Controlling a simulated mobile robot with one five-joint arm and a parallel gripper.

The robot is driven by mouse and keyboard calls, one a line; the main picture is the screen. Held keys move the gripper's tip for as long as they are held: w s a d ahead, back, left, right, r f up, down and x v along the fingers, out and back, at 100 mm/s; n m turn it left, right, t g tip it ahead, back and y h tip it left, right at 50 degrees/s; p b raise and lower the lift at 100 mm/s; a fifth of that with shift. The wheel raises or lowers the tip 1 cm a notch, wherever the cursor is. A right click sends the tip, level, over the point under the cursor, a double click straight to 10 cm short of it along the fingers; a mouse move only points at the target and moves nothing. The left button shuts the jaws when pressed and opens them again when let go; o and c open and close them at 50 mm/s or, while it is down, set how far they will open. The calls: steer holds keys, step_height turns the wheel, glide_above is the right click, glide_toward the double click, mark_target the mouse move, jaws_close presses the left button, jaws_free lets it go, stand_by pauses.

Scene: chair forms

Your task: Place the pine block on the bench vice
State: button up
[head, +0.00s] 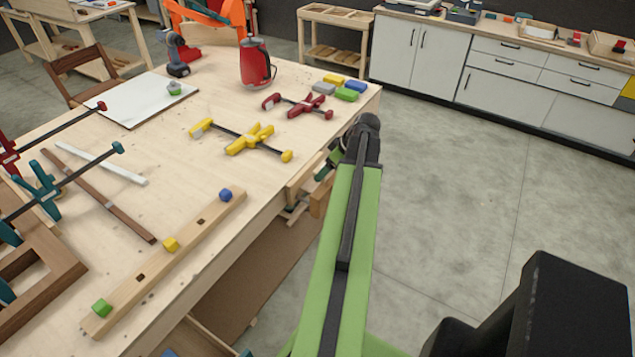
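A wooden vice, which I take as the bench vice (304,180), is fixed at the table's right edge, its jaw along the side. My gripper (328,170) is at the far end of my green arm, beside the vice, and is mostly hidden behind the arm's end. An orange-brown wooden block (320,203) shows just below it, left of the arm; it may be the pine block. I cannot tell whether the gripper holds it or whether it touches the vice. The fingers are not clear enough to show open or shut.
A long slotted wooden bar (205,232) with green, yellow and blue cubes lies near the table's front edge. Yellow clamp (250,138), red clamp (298,105), red kettle-like container (256,65) and small coloured blocks (345,88) stand farther back. Floor (450,190) right is clear.

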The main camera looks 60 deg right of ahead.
steer(key=w+f, duration=0.1)
steer(key=w+d+f+b, duration=0.1)
steer(key=w, duration=0.1)
steer(key=w+d+f+b, duration=0.1)
steer(key=w, duration=0.1)
steer(key=shift+f, duration=0.2)
step_height(320, 180, down, 4)
steer(key=b, duration=0.4)
steer(key=shift+s+f, duration=0.15)
steer(key=shift+r, duration=0.25)
steer(key=shift+f, duration=0.2)
steer(key=o, duration=1.4)
